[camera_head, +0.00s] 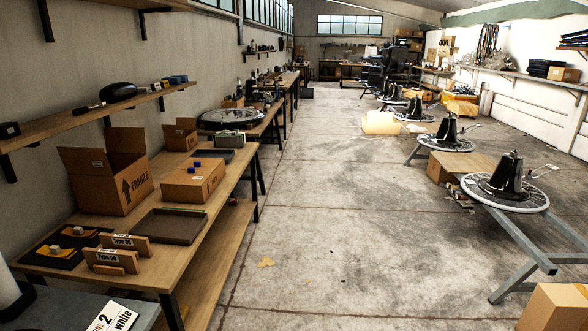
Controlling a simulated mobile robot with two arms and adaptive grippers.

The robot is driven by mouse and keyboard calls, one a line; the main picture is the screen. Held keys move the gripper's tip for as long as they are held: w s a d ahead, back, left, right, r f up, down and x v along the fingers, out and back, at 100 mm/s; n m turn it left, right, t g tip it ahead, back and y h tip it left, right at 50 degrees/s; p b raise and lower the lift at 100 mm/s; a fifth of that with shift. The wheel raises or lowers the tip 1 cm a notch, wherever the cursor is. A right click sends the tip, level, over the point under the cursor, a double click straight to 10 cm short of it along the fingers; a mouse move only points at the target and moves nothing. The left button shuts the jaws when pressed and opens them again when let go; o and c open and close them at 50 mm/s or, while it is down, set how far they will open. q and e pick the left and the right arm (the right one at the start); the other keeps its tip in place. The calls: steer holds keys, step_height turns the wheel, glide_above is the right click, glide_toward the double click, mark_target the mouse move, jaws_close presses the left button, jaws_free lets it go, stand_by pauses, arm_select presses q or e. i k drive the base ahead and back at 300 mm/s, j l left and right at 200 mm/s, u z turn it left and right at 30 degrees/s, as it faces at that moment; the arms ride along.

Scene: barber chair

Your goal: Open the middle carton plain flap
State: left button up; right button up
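Three cardboard cartons stand on the wooden workbench (215,219) at the left. The large carton (122,192), marked FRAGILE with an arrow, has its top flaps standing up. A smaller carton (205,189) to its right looks shut on top, with small blue items (196,165) on or at its top. A third, small carton (183,138) stands farther back with a flap raised. I cannot tell for sure which one is the middle carton, and no plain flap can be made out clearly. Neither of my grippers is in view.
A wall shelf (70,122) hangs above the bench's left side. Metal frames with round bases (505,192) stand farther right.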

mark_target(205, 164)
steer(key=i, duration=2.15)
